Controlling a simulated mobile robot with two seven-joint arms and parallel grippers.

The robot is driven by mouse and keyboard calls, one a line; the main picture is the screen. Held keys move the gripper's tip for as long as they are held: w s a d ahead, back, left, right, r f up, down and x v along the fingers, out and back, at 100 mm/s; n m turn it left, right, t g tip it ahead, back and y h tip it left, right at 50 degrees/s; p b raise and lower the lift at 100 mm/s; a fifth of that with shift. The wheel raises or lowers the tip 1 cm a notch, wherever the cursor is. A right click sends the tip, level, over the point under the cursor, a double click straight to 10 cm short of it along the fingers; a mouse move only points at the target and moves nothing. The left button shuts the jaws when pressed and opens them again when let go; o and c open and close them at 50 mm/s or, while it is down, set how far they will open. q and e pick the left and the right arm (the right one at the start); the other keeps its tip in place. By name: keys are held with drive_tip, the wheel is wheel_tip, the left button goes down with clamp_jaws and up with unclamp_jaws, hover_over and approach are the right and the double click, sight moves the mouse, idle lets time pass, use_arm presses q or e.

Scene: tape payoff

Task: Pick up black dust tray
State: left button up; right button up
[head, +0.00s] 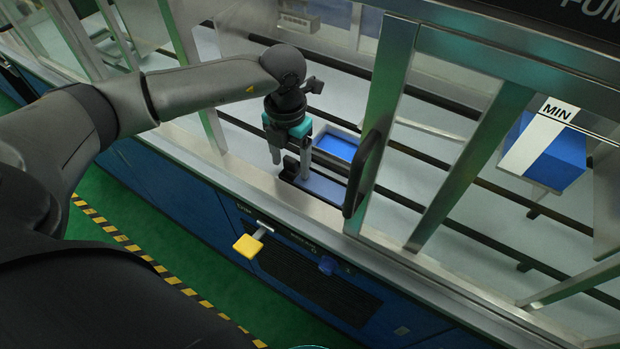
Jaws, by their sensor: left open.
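My left gripper (290,163) reaches in from the left and points down inside the machine's front opening. It is open, its two grey fingers apart below a teal body. A small black part (289,170) shows at the fingertips, at the end of a shallow grey-blue piece (324,187). I cannot tell whether this is the black dust tray or whether the fingers touch it. The gripper hides some of that area. My right gripper is not in view.
A bright blue tray (338,148) lies just behind the gripper. Black rails cross the white bed. A metal door frame (388,80) with a black handle (363,174) stands close on the right. A yellow pad (248,246) juts from the blue front panel. A blue block (556,160) is far right.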

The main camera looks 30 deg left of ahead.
use_arm(q)
drive_tip(key=shift+c, duration=0.4)
clamp_jaws()
